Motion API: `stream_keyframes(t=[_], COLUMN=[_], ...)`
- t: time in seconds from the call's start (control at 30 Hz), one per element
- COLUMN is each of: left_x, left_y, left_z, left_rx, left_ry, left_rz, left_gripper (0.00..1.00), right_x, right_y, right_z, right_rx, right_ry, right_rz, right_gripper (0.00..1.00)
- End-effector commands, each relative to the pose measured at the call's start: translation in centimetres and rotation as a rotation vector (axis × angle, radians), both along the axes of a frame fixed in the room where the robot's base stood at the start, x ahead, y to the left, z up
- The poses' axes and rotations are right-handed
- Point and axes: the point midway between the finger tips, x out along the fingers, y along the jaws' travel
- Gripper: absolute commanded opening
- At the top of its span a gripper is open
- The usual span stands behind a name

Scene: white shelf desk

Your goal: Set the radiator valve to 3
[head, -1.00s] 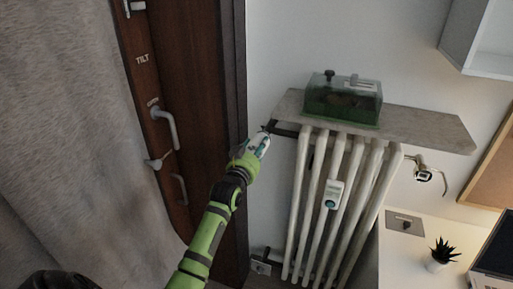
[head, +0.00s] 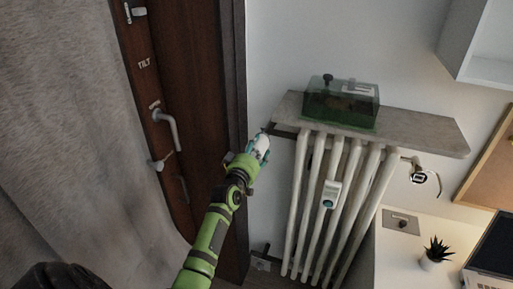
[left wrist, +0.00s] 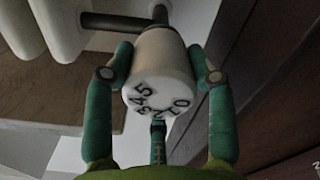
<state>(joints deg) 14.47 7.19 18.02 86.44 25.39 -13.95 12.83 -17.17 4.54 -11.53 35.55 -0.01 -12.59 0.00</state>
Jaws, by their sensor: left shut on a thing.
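The radiator valve (left wrist: 160,70) is a white knob with dark numbers on its end face, seen close up in the left wrist view. In the head view the valve is at the radiator's upper left, mostly covered by the gripper. My right gripper is not in view.
The white radiator (head: 330,200) carries a small white device (head: 331,193). A shelf (head: 420,135) above it bears a green translucent box (head: 342,103). A brown door (head: 190,110) with handles stands left of my arm. A desk with a plant (head: 437,252) is at the right.

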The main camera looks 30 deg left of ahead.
Motion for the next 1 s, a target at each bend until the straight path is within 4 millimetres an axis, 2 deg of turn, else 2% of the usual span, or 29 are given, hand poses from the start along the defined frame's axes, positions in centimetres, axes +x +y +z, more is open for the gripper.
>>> stream_keyframes(t=[0.03,0.6,1.0], left_x=[0.1,0.0,0.0], left_y=[0.4,0.7,0.8], left_z=[1.3,1.1,0.9], left_rx=[-0.039,-0.527,-0.701], left_ry=[-0.036,-0.154,-0.196], left_rz=[0.009,0.01,0.011], left_gripper=[0.23,0.23,0.23], right_x=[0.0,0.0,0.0], right_y=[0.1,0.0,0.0], right_z=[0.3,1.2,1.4], right_rx=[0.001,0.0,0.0], right_ry=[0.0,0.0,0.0], right_rz=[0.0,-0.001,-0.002], right_gripper=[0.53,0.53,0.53])
